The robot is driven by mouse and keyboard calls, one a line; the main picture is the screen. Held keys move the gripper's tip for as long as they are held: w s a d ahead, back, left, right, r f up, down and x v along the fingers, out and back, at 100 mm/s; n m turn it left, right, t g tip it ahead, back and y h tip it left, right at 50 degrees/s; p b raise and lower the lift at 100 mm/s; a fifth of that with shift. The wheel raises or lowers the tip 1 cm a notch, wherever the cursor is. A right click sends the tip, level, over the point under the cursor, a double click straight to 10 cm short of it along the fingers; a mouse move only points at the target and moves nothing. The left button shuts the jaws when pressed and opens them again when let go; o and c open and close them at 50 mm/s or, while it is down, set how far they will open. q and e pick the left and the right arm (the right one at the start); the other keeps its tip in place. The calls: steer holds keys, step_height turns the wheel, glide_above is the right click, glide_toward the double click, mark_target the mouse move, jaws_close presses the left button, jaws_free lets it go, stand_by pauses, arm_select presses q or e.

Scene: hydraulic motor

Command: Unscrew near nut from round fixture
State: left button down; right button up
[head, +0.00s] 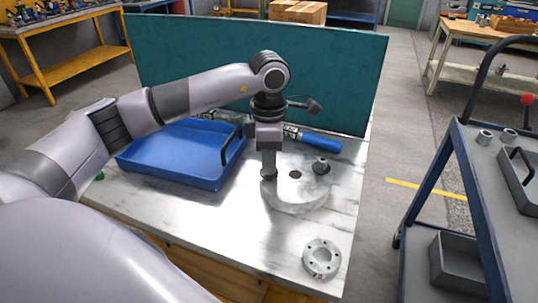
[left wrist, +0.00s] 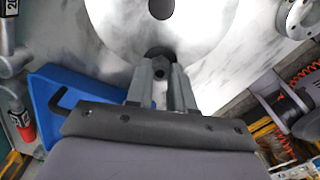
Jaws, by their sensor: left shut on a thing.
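The round fixture (head: 300,195), a pale marbled disc, lies on the table with a dark hole in its middle. It fills the top of the left wrist view (left wrist: 115,28). My left gripper (head: 269,176) points straight down at the fixture's near left side. In the left wrist view its fingers (left wrist: 160,72) are closed around the near nut (left wrist: 159,73), a small dark hexagonal piece, mostly hidden by them. A second dark nut (head: 322,167) with a wide flange stands at the fixture's far right side. My right gripper is not in view.
A blue tray (head: 165,178) stands left of the fixture. A blue-handled tool (head: 322,143) lies behind it, before a teal panel (head: 335,70). A holed metal ring (head: 321,258) lies near the front right edge. A cart (head: 485,180) stands to the right.

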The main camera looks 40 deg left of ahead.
arm_select(q)
steer(key=shift+n, duration=1.2)
steer(key=shift+n+p, duration=0.45)
steer(key=shift+n, duration=1.75)
steer(key=c, duration=1.2)
jaws_free()
steer(key=shift+r+p, duration=0.1)
steer(key=shift+p, duration=0.2)
